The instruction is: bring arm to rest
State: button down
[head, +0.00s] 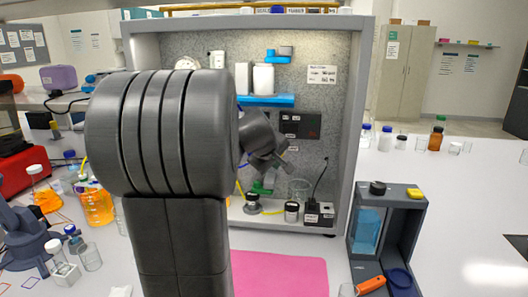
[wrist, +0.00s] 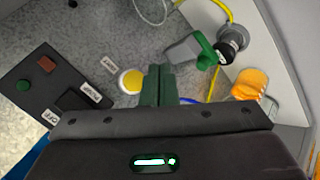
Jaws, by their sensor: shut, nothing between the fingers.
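My gripper (wrist: 159,84) shows in the wrist view with its two dark green fingers together and nothing between them. It points at the grey speckled back panel of the rig (head: 340,110). A yellow round cap or button (wrist: 131,80) shows just left of the fingertips; I cannot tell whether they touch. In the head view my raised arm fills the left middle and its wrist reaches into the open-fronted rig. The fingertips are hard to make out there.
A dark control box (wrist: 48,88) with a red and a green button is left of my fingers. A grey rack (head: 417,245) stands right of the rig. A pink mat (head: 280,275) lies in front.

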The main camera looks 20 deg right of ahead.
jog(key=shift+w, duration=0.1)
jog(key=shift+s+a+b, duration=0.15)
jog(key=shift+s+a, duration=0.15)
jog(key=shift+s, duration=0.3)
jog(key=shift+s+a+b, duration=0.2)
jog(key=shift+s+a, duration=0.05)
jog(key=shift+s, duration=0.4)
jog(key=shift+s+a+b, duration=0.15)
jog(key=shift+s+a, duration=0.15)
jog(key=shift+s, duration=0.3)
